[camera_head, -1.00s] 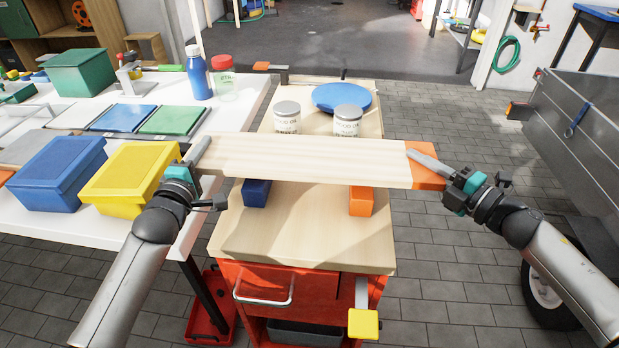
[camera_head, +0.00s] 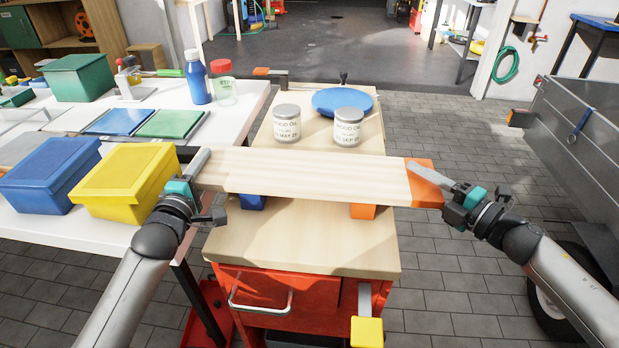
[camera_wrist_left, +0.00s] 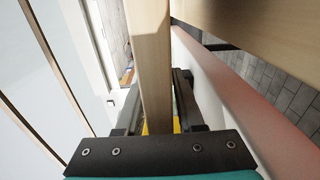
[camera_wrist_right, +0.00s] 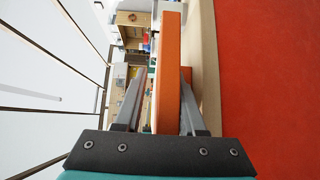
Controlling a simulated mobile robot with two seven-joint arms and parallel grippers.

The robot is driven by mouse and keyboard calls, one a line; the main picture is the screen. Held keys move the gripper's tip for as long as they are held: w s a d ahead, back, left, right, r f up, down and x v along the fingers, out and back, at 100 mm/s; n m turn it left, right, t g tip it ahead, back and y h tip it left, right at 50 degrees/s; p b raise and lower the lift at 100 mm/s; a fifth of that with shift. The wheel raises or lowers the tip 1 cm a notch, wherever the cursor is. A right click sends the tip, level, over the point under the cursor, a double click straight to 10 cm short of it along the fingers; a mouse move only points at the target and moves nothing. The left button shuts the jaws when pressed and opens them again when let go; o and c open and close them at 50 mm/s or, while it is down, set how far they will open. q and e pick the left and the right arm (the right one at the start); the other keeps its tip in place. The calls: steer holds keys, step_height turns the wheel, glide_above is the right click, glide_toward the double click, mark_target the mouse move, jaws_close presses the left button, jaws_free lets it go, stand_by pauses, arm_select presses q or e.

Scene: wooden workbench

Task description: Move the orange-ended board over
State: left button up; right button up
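The long pale wooden board (camera_head: 310,175) with an orange end (camera_head: 425,184) lies level across the bench top. In the right wrist view the orange end (camera_wrist_right: 168,70) is seen edge-on. My left gripper (camera_head: 199,167) is shut on the plain end, whose wood (camera_wrist_left: 152,70) lies between its fingers. My right gripper (camera_head: 425,170) has its fingers above and below the orange end, with a gap above it. A blue block (camera_head: 252,202) and an orange block (camera_head: 363,211) are under the board, partly hidden by it. The board appears to rest on the blocks.
Two white cans (camera_head: 287,124) (camera_head: 348,127) and a blue disc (camera_head: 342,101) stand behind the board on the wooden bench top (camera_head: 300,245). A white table with a yellow box (camera_head: 122,180) and a blue box (camera_head: 45,175) is at left. A grey trailer (camera_head: 580,140) is at right.

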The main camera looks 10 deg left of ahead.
arm_select(q)
steer(key=shift+o, duration=1)
arm_select(e)
steer(key=shift+o, duration=1)
arm_select(q)
steer(key=shift+s, duration=0.1)
arm_select(e)
steer(key=shift+s+d, duration=0.35)
arm_select(q)
steer(key=s, duration=1.1)
steer(key=shift+s+r, duration=0.15)
steer(key=shift+s, duration=0.25)
arm_select(e)
steer(key=v, duration=1.1)
arm_select(q)
steer(key=shift+d, duration=0.1)
arm_select(e)
steer(key=shift+d+r, duration=0.1)
